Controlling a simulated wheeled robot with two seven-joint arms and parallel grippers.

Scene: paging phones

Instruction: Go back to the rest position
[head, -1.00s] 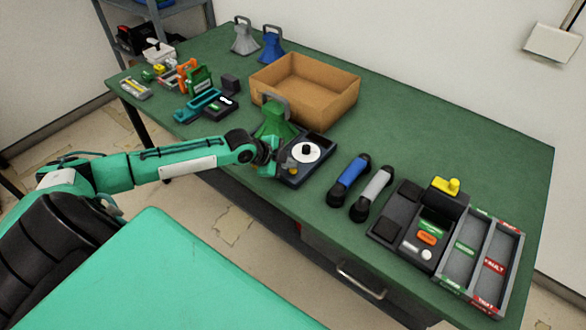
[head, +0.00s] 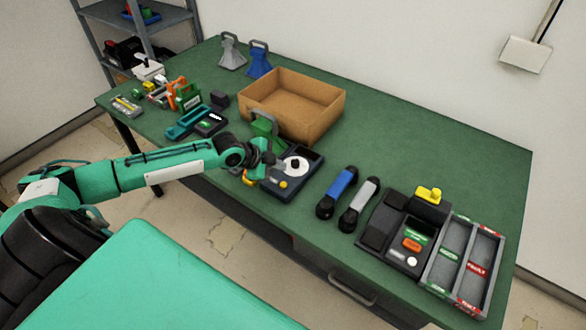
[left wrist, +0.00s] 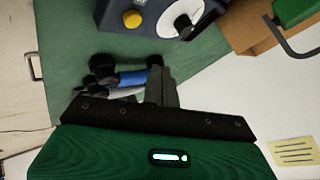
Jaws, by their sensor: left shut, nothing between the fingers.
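My left gripper (head: 262,170) is beside the near left side of the dark dial unit (head: 283,185), which has a white disc and a yellow button. In the left wrist view its dark fingers (left wrist: 163,85) are together with nothing between them. The dial unit also shows there at the top (left wrist: 150,20). A green handled piece (head: 264,132) stands behind the gripper, partly hidden by the arm. The blue handset (head: 342,183) and the grey handset (head: 362,200) lie on the table to the right. My right gripper is not in view.
An open cardboard box (head: 300,112) stands behind the dial unit. A dark station with a yellow top (head: 400,232) and a labelled grey tray (head: 447,270) are at the right. Small devices (head: 180,100) crowd the left end. The green table (head: 440,155) is bare at the back right.

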